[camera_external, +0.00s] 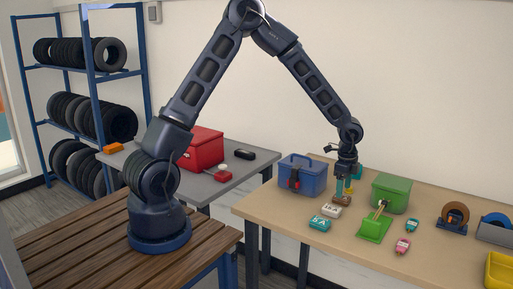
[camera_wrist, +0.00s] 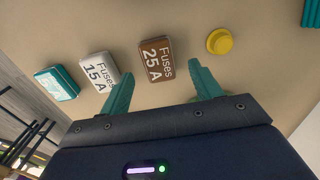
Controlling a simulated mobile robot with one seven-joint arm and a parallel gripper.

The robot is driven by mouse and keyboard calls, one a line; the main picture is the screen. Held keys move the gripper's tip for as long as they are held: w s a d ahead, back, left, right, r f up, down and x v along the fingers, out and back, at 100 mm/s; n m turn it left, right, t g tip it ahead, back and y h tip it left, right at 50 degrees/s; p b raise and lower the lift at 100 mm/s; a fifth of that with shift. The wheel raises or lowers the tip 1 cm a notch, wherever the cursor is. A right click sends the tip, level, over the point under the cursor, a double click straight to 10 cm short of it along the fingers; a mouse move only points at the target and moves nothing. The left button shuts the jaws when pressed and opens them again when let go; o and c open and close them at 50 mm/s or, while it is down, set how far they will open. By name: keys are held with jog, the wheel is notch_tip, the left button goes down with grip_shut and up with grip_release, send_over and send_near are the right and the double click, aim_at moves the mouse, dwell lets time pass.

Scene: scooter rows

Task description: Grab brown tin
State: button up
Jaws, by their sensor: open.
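The brown tin (camera_wrist: 157,58), labelled "Fuses 25 A", lies on the tan table top. In the wrist view it sits between and just beyond the tips of my open teal fingers, with a gap on each side. In the external view the brown tin (camera_external: 342,201) shows directly below my gripper (camera_external: 344,190), partly covered by the fingers. My gripper points down and holds nothing. I cannot tell the exact height of the fingertips over the tin.
A white "Fuses 15 A" tin (camera_wrist: 98,71) is close on the left, with a teal tin (camera_wrist: 57,83) beyond it. A yellow round knob-like thing (camera_wrist: 220,41) is close on the right. A blue toolbox (camera_external: 303,176) and green box (camera_external: 391,193) stand nearby.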

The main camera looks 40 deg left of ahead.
aim_at(342, 199)
notch_tip(342, 199, down, 4)
jog(key=shift+s+r, duration=0.1)
jog(key=shift+r, duration=0.1)
jog(key=shift+c, duration=0.2)
jog(key=c, duration=1)
jog(key=shift+c, duration=0.2)
